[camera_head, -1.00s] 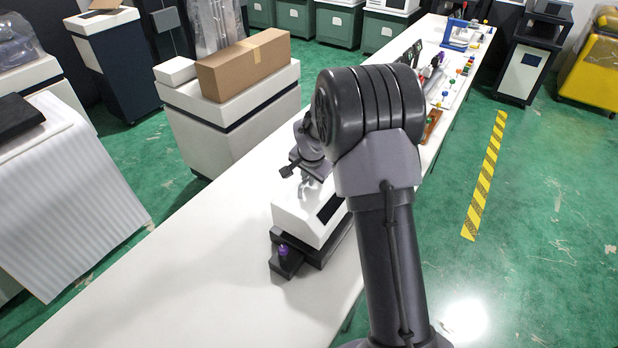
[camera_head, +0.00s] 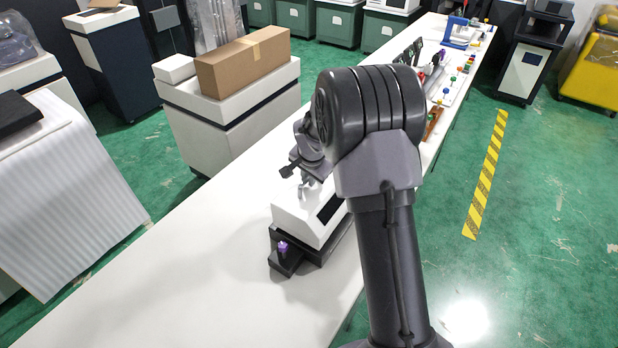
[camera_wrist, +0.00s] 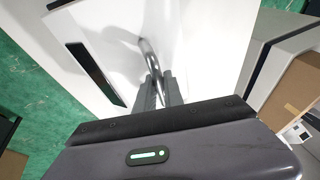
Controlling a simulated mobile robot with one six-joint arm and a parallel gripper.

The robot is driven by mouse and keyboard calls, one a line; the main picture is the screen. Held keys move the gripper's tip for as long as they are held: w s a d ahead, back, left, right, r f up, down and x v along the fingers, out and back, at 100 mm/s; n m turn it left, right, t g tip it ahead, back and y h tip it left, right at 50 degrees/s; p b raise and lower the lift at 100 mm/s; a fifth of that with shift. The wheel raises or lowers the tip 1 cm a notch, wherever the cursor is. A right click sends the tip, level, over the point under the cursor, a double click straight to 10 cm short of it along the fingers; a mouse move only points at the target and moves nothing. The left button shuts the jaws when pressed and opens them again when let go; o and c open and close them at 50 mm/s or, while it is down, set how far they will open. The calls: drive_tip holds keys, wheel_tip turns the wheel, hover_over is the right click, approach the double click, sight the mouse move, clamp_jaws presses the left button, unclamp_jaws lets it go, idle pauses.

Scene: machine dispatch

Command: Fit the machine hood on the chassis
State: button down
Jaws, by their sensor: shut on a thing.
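The machine hood (camera_head: 300,215) is a white box with a dark panel on its slanted face. It sits over the dark chassis (camera_head: 283,262), which shows below it on the white table; whether it is fully seated I cannot tell. My gripper (camera_head: 308,182) is at the top of the hood. In the wrist view my gripper (camera_wrist: 160,88) is shut on the hood's curved metal handle (camera_wrist: 148,55), and the white hood (camera_wrist: 112,40) fills the area beyond. My arm hides the hood's right part. A purple knob (camera_head: 283,247) stands on the chassis's front end.
The long white table (camera_head: 170,265) is clear to the front left. Farther along it lie a brown tray (camera_head: 432,124), colored small parts and a blue fixture (camera_head: 455,30). A cardboard box (camera_head: 243,62) stands on a white cabinet behind the table.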

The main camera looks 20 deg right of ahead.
drive_tip(key=shift+f+b, duration=0.7)
drive_tip(key=shift+b, duration=0.05)
drive_tip(key=c, duration=1.4)
unclamp_jaws()
drive_tip(key=shift+o, duration=0.2)
drive_tip(key=p+v, duration=0.3)
drive_tip(key=v, duration=1.4)
drive_tip(key=shift+r, duration=0.25)
drive_tip(key=shift+s, duration=0.1)
